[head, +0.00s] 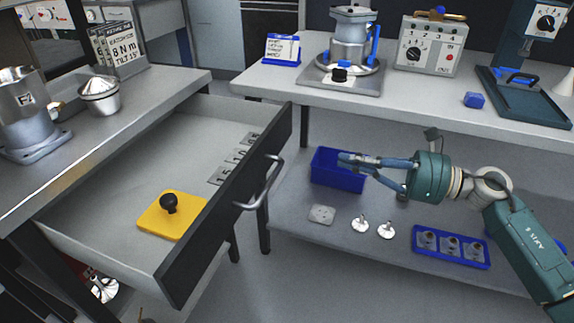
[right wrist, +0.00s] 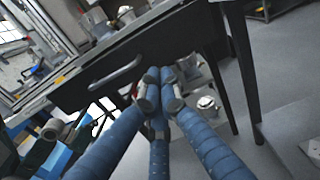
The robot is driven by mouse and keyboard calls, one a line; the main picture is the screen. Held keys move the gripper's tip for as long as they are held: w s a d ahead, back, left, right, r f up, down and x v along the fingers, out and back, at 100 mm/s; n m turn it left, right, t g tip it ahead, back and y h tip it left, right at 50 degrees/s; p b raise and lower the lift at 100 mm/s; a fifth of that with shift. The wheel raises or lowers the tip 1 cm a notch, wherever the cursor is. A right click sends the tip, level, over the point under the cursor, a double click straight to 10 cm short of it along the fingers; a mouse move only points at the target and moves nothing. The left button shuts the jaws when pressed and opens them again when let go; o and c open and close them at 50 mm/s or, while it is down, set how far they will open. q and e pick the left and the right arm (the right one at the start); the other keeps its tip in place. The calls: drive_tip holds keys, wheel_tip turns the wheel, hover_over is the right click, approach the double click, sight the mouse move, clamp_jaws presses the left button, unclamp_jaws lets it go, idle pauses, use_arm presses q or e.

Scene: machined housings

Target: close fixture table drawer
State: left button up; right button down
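The fixture table drawer (head: 225,215) is pulled well out from under the left table in the head view. Its dark front carries a curved metal handle (head: 262,185). The drawer front (right wrist: 85,88) and handle (right wrist: 116,73) also show in the right wrist view. My right gripper (head: 348,160) is to the right of the handle, apart from it. Its blue fingers (right wrist: 160,88) converge with their tips together and nothing seen between them. My left gripper is not in view.
Inside the drawer lie a yellow plate with a black knob (head: 170,212) and several numbered tags (head: 232,160). A blue bin (head: 337,172) on the lower shelf (head: 300,225) appears behind my right fingertips. The table top (head: 140,105) bears metal housings.

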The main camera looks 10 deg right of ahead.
approach(274, 145)
drive_tip(key=p+x, duration=0.1)
drive_tip(key=x, duration=0.4)
drive_tip(key=shift+w+a+r, duration=0.1)
drive_tip(key=shift+w+a, duration=0.1)
drive_tip(key=shift+a, duration=0.1)
drive_tip(key=shift+w+a, duration=0.25)
drive_tip(key=shift+a, duration=0.2)
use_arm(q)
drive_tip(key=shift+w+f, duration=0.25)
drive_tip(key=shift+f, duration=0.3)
use_arm(e)
drive_tip(key=shift+a, duration=0.1)
drive_tip(key=shift+w+a, duration=0.1)
